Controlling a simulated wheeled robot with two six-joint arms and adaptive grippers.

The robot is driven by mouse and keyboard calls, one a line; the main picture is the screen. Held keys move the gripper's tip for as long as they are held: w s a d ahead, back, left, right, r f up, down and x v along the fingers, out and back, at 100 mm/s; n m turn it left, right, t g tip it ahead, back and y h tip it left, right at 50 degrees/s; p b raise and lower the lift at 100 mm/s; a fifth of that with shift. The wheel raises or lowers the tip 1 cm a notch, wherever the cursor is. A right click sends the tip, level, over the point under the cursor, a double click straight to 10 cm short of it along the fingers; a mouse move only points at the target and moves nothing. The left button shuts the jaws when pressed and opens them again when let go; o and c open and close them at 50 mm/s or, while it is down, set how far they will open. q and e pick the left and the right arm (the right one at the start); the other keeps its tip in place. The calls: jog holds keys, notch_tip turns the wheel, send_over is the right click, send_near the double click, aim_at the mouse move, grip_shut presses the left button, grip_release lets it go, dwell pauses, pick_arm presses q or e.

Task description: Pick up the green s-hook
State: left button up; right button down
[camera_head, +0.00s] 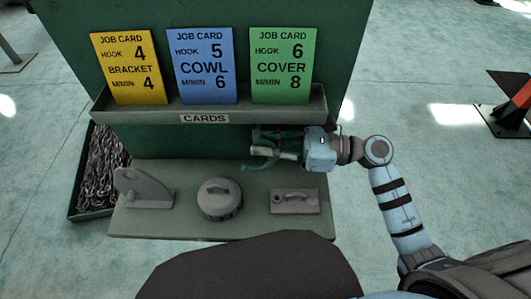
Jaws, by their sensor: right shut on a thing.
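The green s-hook (257,166) shows in the head view in front of the green cabinet, just below the card ledge and above the bench. Only part of its curve is clear; the rest is hidden by the fingers. My right gripper (272,145) reaches in from the right and is shut on the hook. The hook appears to be held above the grey parts. My left gripper is not in view.
A ledge (205,118) holds yellow, blue and green job cards. On the bench (250,226) stand a grey bracket (146,190), a round cowl (219,199) and a flat cover (294,202). A chain bin (92,213) is at the left.

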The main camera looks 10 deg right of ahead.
jog(key=s+a, duration=0.2)
jog(key=s, duration=0.7)
jog(key=s+a, duration=0.3)
jog(key=s, duration=0.7)
jog(key=shift+d, duration=0.15)
